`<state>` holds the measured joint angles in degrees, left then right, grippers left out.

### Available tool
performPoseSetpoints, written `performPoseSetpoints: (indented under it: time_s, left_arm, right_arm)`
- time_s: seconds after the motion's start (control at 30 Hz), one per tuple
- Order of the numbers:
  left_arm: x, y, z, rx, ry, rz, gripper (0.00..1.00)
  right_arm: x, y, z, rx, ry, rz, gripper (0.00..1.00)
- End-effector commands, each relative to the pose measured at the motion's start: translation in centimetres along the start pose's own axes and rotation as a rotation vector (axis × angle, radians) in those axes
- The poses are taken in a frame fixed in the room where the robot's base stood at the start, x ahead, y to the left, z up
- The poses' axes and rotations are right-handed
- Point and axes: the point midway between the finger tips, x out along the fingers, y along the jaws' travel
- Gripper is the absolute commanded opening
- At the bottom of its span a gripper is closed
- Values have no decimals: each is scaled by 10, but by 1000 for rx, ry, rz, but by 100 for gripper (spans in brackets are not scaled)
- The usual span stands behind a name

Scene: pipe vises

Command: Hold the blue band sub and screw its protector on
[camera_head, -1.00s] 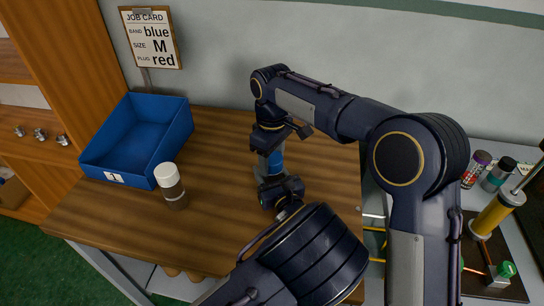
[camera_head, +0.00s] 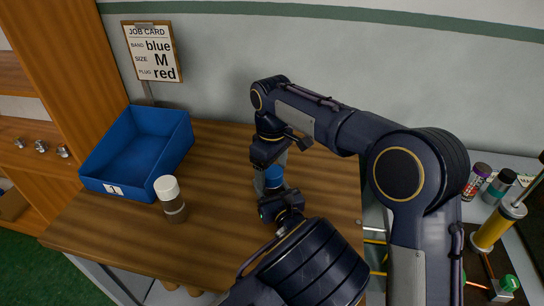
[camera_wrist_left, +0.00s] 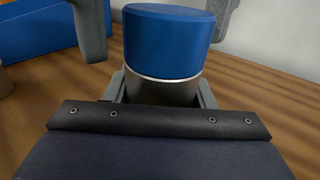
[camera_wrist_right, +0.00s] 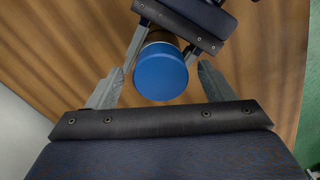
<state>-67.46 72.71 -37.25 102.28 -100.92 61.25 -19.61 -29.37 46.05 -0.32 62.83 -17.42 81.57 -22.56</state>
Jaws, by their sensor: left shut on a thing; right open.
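My left gripper (camera_head: 272,190) is shut on a dark upright cylinder, the sub (camera_wrist_left: 160,91), and holds it above the wooden table. A blue cap (camera_wrist_left: 168,42) sits on top of it, with a thin bright ring at the seam. The blue cap also shows in the head view (camera_head: 274,177) and the right wrist view (camera_wrist_right: 160,72). My right gripper (camera_wrist_right: 158,82) is open above the cap, one finger on each side, with gaps visible. I cannot tell whether the cap is threaded tight. The sub's lower end is hidden.
A dark cylinder with a white top (camera_head: 171,200) stands on the table (camera_head: 215,240) at left. A blue bin (camera_head: 120,187) is behind it, below a job card (camera_head: 153,52) reading blue, M, red. A yellow cylinder (camera_head: 497,226) and small cans stand at far right.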

Motion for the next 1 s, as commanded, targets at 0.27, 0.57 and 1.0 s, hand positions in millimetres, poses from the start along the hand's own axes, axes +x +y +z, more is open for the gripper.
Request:
performPoseSetpoints:
  time_s: [0.27, 0.57, 1.0]
  left_arm:
    - [0, 0, 0, 0, 0, 0, 0]
    - [0, 0, 0, 0, 0, 0, 0]
    - [0, 0, 0, 0, 0, 0, 52]
  right_arm:
    - [-54, 0, -1, 0, 6, 2, 75]
    - [-104, 0, -1, 0, 2, 1, 75]
    - [-114, 0, 0, -1, 1, 0, 75]
